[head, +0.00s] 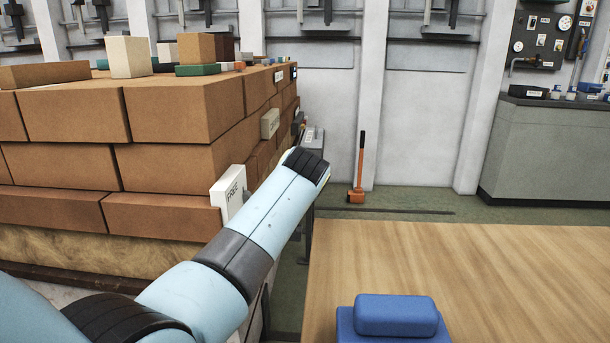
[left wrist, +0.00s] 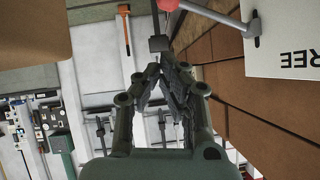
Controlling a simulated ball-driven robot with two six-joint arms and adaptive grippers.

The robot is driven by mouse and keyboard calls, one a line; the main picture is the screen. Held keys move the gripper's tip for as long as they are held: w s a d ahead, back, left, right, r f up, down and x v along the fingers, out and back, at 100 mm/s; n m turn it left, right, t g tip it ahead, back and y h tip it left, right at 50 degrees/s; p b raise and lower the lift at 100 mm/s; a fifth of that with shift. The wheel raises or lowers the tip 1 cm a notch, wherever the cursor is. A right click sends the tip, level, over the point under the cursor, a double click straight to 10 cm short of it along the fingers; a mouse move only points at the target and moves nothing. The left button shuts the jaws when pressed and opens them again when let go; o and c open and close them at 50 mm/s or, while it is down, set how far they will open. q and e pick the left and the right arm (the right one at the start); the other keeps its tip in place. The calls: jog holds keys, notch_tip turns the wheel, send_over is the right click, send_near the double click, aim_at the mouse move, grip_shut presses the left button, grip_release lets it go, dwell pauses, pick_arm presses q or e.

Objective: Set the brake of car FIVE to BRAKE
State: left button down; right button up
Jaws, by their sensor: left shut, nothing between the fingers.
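A white plate lettered FREE (head: 230,192) stands out from the side of the brick stack, left of my forearm; it also shows upside down in the left wrist view (left wrist: 285,42). In that view a grey lever (left wrist: 212,14) with a red ball knob (left wrist: 168,4) runs along the top, its inner end beside the plate. My left gripper (left wrist: 164,72) is shut and empty, its fingertips below the knob in the picture and apart from it. In the head view my arm hides the gripper and the lever. A second pale plate (head: 270,123) sits farther along the stack, its lettering unreadable.
The brick stack (head: 168,165) fills the left, with loose blocks on top. A wooden table (head: 510,275) with a blue block (head: 395,315) lies at lower right. A grey counter (head: 545,155) is at far right.

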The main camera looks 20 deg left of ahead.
pick_arm(q)
jog(key=shift+d+p+v, duration=0.25)
jog(key=shift+p+v, duration=0.1)
jog(key=shift+v, duration=1.7)
jog(key=shift+w, duration=0.1)
